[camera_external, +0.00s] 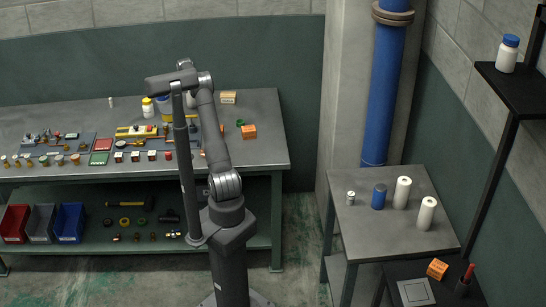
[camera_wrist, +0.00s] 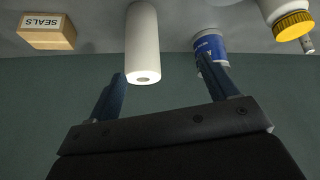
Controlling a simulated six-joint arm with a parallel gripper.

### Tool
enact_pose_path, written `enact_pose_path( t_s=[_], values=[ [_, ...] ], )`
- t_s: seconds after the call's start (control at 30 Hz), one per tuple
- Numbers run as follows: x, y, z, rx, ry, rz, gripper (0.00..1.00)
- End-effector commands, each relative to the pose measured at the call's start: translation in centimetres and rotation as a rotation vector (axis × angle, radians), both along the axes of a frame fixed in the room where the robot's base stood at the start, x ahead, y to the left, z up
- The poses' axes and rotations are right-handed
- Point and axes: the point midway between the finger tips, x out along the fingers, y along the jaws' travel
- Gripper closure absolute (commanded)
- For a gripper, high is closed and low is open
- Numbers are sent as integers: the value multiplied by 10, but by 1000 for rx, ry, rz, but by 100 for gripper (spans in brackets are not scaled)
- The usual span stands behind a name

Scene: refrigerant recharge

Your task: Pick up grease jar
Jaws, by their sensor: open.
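The wrist view is upside down, with the bench top along its upper edge. A jar with a blue body and pale label (camera_wrist: 209,45), which may be the grease jar, stands there between a white roll (camera_wrist: 143,45) and a yellow-capped white bottle (camera_wrist: 285,18). In the external view the blue jar (camera_external: 163,101) is at the back of the bench, partly hidden by my arm. My gripper (camera_wrist: 161,70) is open and empty. Its right finger overlaps the jar in the picture; I cannot tell whether they touch. The gripper is not clear in the external view.
A SEALS box (camera_wrist: 47,31) stands beyond the roll. Fittings and small parts cover the front of the bench (camera_external: 265,150). A side table (camera_external: 355,225) holds a blue can (camera_external: 379,197) and white rolls. A blue pipe (camera_external: 383,95) rises behind that table.

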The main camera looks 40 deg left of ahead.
Motion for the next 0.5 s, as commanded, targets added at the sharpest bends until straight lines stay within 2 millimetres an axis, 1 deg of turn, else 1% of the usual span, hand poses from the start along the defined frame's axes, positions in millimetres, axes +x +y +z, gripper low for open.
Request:
enact_pose_path(
  t_s=[0.03,0.07,0.1,0.2,0.3,0.33,0.4,0.5],
  values=[
    [-40,23,5,7,13,29,21],
    [-59,33,8,10,21,38,21],
    [-83,45,11,14,32,49,21],
    [-133,66,18,19,54,70,21],
    [-167,78,22,22,68,84,21],
    [-173,79,23,22,71,87,21],
    [-183,83,23,23,76,88,21],
    [-185,88,17,23,78,89,21]
  ],
)
